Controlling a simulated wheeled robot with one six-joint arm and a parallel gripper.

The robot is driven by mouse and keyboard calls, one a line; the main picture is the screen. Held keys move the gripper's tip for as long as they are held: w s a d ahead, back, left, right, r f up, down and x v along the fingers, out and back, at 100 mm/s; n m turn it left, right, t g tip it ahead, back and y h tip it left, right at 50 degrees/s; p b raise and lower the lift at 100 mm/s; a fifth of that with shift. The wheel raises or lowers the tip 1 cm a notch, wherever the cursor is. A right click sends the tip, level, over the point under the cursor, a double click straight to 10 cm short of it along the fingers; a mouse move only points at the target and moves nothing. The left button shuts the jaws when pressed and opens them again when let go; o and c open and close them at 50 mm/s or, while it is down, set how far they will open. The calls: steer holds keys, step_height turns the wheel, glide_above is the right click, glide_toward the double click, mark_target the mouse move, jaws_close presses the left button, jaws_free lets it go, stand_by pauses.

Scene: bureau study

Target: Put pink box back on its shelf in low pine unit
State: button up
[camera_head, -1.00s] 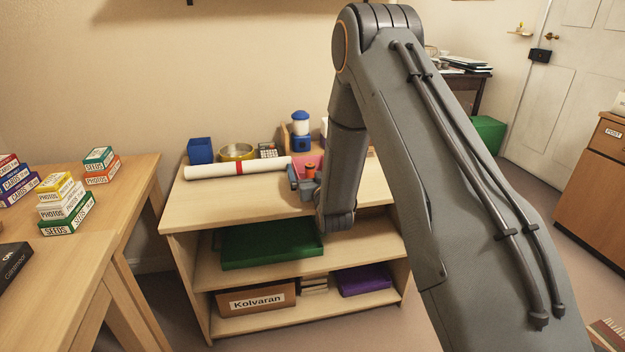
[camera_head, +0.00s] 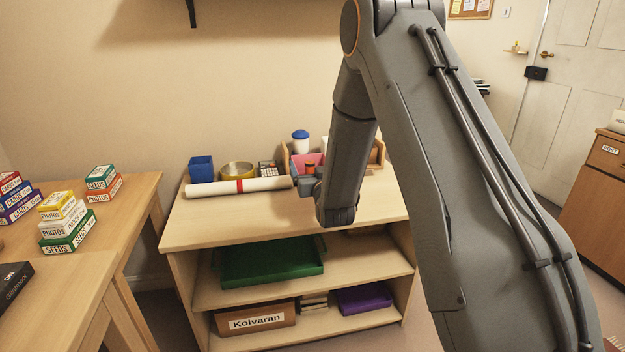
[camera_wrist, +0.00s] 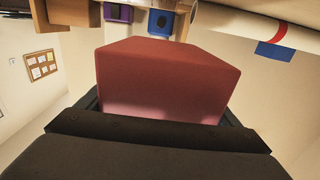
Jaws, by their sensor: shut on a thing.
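The pink box (camera_wrist: 165,80) fills the middle of the wrist view, held between the fingers of my gripper (camera_wrist: 160,110). In the head view a small part of the pink box (camera_head: 300,159) shows above the top of the low pine unit (camera_head: 235,222), near its back. My gripper (camera_head: 309,180) is there too, mostly hidden by my arm. The unit's middle shelf (camera_head: 345,265) carries a green tray (camera_head: 268,262) at its left and middle, with bare wood to the right. I cannot tell the gap between the box and the unit's top.
On the unit's top are a blue cup (camera_head: 201,169), a brass bowl (camera_head: 238,171), a white roll (camera_head: 215,188) and a blue-lidded jar (camera_head: 300,143). The bottom shelf holds a Kolvaran box (camera_head: 256,320) and a purple box (camera_head: 362,299). A desk with small boxes (camera_head: 68,228) stands left.

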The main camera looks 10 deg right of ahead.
steer(key=shift+r, duration=0.8)
steer(key=shift+s+r, duration=0.15)
steer(key=shift+s, duration=0.05)
steer(key=s+f, duration=0.2)
steer(key=s, duration=0.6)
steer(key=s+f+p, duration=0.1)
steer(key=s+f, duration=0.2)
steer(key=s, duration=0.6)
steer(key=shift+s+f, duration=0.25)
steer(key=shift+s+p, duration=0.1)
steer(key=shift+p, duration=0.45)
steer(key=s+p, duration=0.7)
steer(key=p, duration=0.8)
steer(key=shift+s+r, duration=0.2)
steer(key=shift+r, duration=0.2)
